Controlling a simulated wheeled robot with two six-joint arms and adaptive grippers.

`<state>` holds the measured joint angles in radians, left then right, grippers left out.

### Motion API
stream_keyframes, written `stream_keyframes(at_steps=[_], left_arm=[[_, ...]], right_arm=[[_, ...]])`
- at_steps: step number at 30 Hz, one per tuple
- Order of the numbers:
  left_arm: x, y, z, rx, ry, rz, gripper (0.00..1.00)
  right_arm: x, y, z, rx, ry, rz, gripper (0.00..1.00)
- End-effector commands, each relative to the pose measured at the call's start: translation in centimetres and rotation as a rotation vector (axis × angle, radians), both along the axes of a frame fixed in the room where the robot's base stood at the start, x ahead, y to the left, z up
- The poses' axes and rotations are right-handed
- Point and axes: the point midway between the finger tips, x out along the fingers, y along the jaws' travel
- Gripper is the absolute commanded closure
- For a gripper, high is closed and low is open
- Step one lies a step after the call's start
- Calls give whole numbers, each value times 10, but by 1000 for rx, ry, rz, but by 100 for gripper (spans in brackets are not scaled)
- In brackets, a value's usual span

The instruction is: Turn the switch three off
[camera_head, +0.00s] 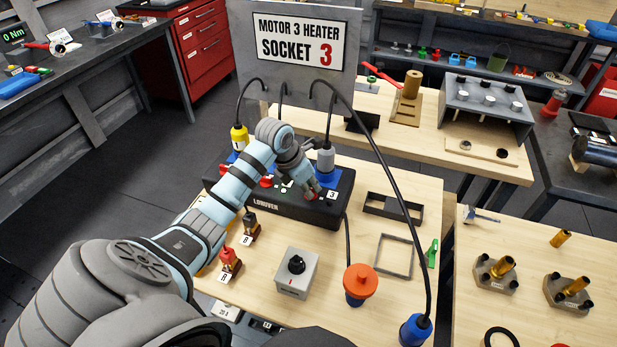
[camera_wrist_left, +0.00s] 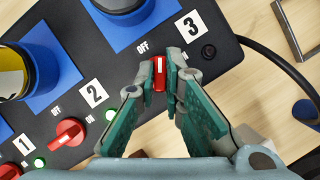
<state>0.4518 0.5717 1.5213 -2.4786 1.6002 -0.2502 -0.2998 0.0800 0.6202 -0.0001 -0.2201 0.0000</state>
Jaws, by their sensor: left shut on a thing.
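The black control box (camera_head: 275,208) stands on the wooden table under the "Motor 3 Heater Socket 3" sign (camera_head: 298,40). My left gripper (camera_head: 313,192) reaches to its right end, by the "3" label. In the left wrist view, my left gripper (camera_wrist_left: 164,82) is shut on the red knob of switch three (camera_wrist_left: 160,72), whose white mark lies roughly along the picture's vertical. The "OFF" label (camera_wrist_left: 143,47) and the "3" label (camera_wrist_left: 193,25) lie beside it.
Switch two (camera_wrist_left: 68,132) sits left of switch three, with a lit green light (camera_wrist_left: 110,115); switch one (camera_wrist_left: 10,171) is at the lower left. Blue sockets with plugs (camera_head: 325,160) and cables rise behind. A grey knob box (camera_head: 296,272) and orange-topped part (camera_head: 360,281) stand in front.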

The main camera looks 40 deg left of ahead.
Motion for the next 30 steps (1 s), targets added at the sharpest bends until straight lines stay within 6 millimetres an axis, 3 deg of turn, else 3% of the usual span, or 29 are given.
stream_keyframes(at_steps=[15,30], left_arm=[[0,-3,1,-2,1,437,100],[0,-3,0,0,1,594,100]], right_arm=[[0,0,17,0,0,0,60],[0,0,17,0,0,0,60]])
